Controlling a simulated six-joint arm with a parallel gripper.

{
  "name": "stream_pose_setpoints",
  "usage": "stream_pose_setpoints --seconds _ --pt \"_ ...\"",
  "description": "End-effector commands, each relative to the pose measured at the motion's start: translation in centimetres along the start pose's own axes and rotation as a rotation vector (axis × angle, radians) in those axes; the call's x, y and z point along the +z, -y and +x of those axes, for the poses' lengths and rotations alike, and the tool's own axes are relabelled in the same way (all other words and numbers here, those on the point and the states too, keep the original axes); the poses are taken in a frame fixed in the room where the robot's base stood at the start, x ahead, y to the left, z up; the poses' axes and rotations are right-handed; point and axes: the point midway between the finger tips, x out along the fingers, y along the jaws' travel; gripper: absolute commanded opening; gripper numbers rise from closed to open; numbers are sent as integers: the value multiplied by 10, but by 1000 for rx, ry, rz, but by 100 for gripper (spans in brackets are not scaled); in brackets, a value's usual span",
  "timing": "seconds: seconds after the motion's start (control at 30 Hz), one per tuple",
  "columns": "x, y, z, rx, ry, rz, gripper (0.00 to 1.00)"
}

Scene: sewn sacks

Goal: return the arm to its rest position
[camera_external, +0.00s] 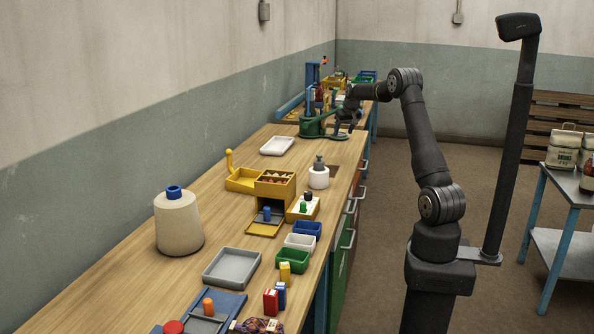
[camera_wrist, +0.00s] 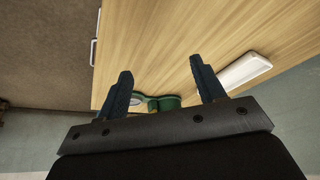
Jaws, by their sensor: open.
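My gripper (camera_wrist: 160,90) is open, with its two dark fingers apart and nothing between them in the wrist view. In the external view my arm reaches over the far part of the wooden bench (camera_external: 262,147), and my gripper (camera_external: 345,126) is small and dark there, beside a green device (camera_external: 314,122). In the wrist view green parts (camera_wrist: 165,103) show on the bench behind the fingers. I cannot tell how high the fingers are above the bench.
A white tray (camera_external: 277,145) lies on the bench left of my gripper; it also shows in the wrist view (camera_wrist: 243,72). Yellow boxes (camera_external: 274,184), a large spool (camera_external: 178,224) and small bins (camera_external: 300,242) stand nearer. A dark post (camera_external: 508,150) rises right of my arm.

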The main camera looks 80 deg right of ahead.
Motion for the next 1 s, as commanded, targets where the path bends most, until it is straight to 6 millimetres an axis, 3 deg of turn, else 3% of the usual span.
stream_pose_setpoints --seconds 0.13,0.4,0.8,1.0 --pt "-8 -12 14 1 1 4 63" --pt "-14 -21 24 3 0 8 63" --pt "-14 -21 24 3 0 7 63" --pt "-8 -10 12 2 -2 2 63"
